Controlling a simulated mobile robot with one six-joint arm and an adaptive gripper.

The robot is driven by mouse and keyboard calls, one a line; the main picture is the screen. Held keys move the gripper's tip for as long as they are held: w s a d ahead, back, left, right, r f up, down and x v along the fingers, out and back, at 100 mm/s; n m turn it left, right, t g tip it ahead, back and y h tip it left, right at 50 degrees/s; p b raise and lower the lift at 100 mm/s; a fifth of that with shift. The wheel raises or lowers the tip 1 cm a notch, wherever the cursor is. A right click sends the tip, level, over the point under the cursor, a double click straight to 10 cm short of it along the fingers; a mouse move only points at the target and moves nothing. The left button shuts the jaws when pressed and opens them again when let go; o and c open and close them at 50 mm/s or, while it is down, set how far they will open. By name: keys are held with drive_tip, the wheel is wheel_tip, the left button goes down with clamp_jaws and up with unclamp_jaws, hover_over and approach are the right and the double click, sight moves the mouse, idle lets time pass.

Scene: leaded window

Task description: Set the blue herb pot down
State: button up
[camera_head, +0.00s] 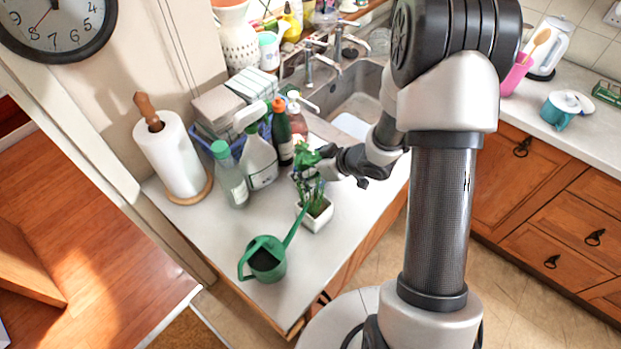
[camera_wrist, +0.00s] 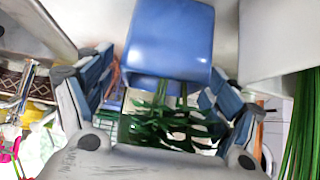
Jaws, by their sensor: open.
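The blue herb pot (camera_wrist: 170,40) shows large at the top middle of the wrist view, with its dark green leaves (camera_wrist: 165,125) below it in the picture. My gripper (camera_wrist: 157,78) is open, with one finger on each side of the pot's rim and leaves. A gap shows beside the pot, and I cannot tell whether either finger touches it. In the head view my gripper (camera_head: 328,165) is at the herb's leaves (camera_head: 306,153) above the counter. There the blue pot itself is mostly hidden, and its base is hard to make out.
A white pot of tall green stems (camera_head: 316,214) stands close by. A green watering can (camera_head: 265,258) is in front. A spray bottle (camera_head: 258,160), a dark bottle (camera_head: 282,135) and a paper towel roll (camera_head: 172,155) stand behind and left. The sink (camera_head: 352,98) is beyond.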

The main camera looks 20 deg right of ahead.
drive_tip(key=shift+r, duration=0.15)
drive_tip(key=c, duration=1.5)
